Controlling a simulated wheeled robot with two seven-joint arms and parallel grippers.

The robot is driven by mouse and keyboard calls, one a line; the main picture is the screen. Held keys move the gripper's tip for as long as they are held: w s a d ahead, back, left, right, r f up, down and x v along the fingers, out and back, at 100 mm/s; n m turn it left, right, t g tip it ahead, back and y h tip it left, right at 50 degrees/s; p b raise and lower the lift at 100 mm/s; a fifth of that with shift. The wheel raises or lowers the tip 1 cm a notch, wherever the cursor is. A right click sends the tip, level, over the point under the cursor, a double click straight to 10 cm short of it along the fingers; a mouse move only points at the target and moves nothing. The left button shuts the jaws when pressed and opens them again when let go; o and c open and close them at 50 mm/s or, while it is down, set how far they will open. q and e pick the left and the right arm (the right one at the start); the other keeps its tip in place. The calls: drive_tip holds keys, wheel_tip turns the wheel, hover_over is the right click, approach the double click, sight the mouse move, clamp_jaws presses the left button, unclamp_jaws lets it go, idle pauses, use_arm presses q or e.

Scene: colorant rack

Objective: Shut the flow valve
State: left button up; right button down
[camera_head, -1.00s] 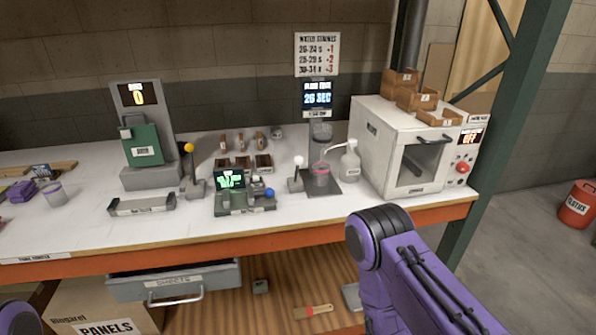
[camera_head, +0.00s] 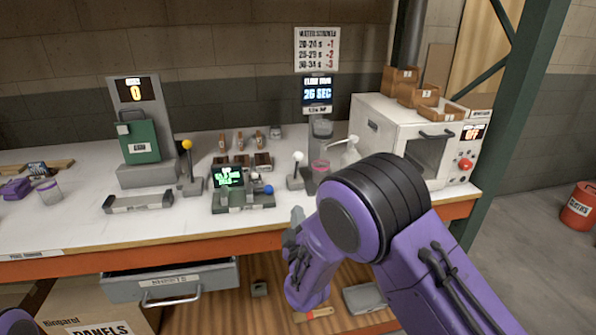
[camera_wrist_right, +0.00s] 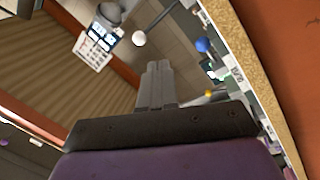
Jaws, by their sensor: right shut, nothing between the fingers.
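The flow station (camera_head: 320,140) stands at the back of the bench, with a display reading 26 SEC. A lever with a white ball knob (camera_head: 298,157) stands at its left; I take it for the flow valve. It is upright in the head view, and the knob also shows in the right wrist view (camera_wrist_right: 139,38), ahead and left of the fingers. A pink cup (camera_head: 320,166) sits under the station. My right gripper (camera_head: 296,216) is shut and empty at the bench's front edge, in front of the lever and apart from it. Its closed fingers show in the wrist view (camera_wrist_right: 158,66). My left gripper is out of view.
A device with a blue knob (camera_head: 268,190) and a yellow-knobbed lever (camera_head: 187,146) stand to the left. A white oven (camera_head: 395,125) stands at the right; my right arm partly hides it and the pump bottle (camera_head: 345,150). An open drawer (camera_head: 170,282) juts out below the bench.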

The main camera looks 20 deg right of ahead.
sight(298, 160)
drive_tip(key=shift+w+d+r+n+t+h, duration=0.15)
drive_tip(key=shift+r+n+h, duration=0.25)
drive_tip(key=shift+n, duration=0.5)
drive_tip(key=shift+s+d+r+n+t+h, duration=0.15)
drive_tip(key=shift+r+n, duration=0.3)
drive_tip(key=shift+n, duration=0.45)
drive_tip(key=shift+w+r+n+t+h, duration=0.2)
drive_tip(key=shift+r+n+h, duration=0.2)
drive_tip(key=shift+n, duration=0.5)
drive_tip(key=p+x, duration=0.4)
drive_tip(key=x, duration=0.8)
drive_tip(key=shift+w+d+r, duration=0.15)
drive_tip(key=shift+w+d, duration=0.05)
drive_tip(key=shift+w, duration=0.15)
drive_tip(key=shift+w+d+r+p, duration=0.15)
drive_tip(key=shift+w+p, duration=0.15)
drive_tip(key=shift+w, duration=0.2)
